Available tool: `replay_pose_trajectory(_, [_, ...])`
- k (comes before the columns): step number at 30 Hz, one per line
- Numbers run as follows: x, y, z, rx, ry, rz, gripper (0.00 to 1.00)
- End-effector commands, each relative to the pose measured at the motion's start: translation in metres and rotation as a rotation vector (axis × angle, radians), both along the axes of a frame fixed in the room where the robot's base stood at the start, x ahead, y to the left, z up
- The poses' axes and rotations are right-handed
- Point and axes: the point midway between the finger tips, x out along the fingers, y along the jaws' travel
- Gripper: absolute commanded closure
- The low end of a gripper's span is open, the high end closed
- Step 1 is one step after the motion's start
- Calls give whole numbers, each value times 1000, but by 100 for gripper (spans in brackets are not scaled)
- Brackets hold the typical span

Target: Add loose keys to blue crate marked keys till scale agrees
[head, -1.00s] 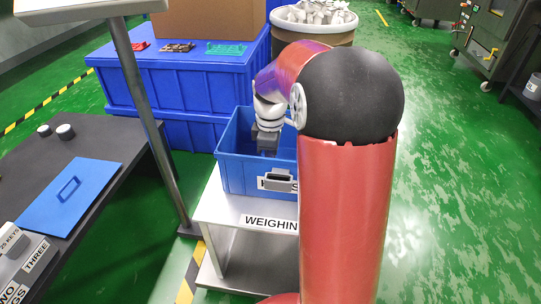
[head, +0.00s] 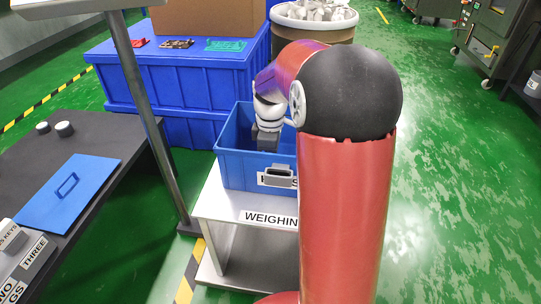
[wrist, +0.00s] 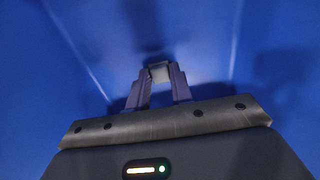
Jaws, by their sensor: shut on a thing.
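The blue crate (head: 233,172) stands on the white weighing stand (head: 222,203). Its front label is partly covered by a grey handle (head: 279,176), and my arm hides its right side. My gripper (head: 267,146) reaches down into the crate. In the wrist view my gripper (wrist: 158,88) is shut on a small grey piece (wrist: 160,72), which looks like a key. Blue crate walls and floor (wrist: 60,75) surround it. No loose keys show on the visible crate floor. A pole-mounted white panel (head: 70,5) is at top left; no reading shows.
A dark table (head: 95,140) at left holds a blue lid-like panel (head: 68,193), labelled blocks (head: 32,262) and two small round pieces. Behind are a big blue bin (head: 170,82) with small coloured items on top and a filled drum (head: 315,25).

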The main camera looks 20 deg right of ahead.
Motion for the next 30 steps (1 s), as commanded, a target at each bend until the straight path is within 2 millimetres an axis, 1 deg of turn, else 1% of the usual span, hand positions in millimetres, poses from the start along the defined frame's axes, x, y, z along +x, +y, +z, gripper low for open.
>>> replay_pose_trajectory(9, [0,0,-2,0,0,0,99])
replay_pose_trajectory(10, [0,0,-2,0,0,0,77])
replay_pose_trajectory(15, [0,0,-2,0,0,0,54])
replay_pose_trajectory(16, [0,0,-2,0,0,0,52])
replay_pose_trajectory(22, [0,0,-2,0,0,0,52])
replay_pose_trajectory(25, [0,0,2,-1,-1,0,52])
replay_pose_trajectory(28, [1,0,14,-1,-4,0,52])
replay_pose_trajectory(30, [1,0,26,-1,-5,0,52])
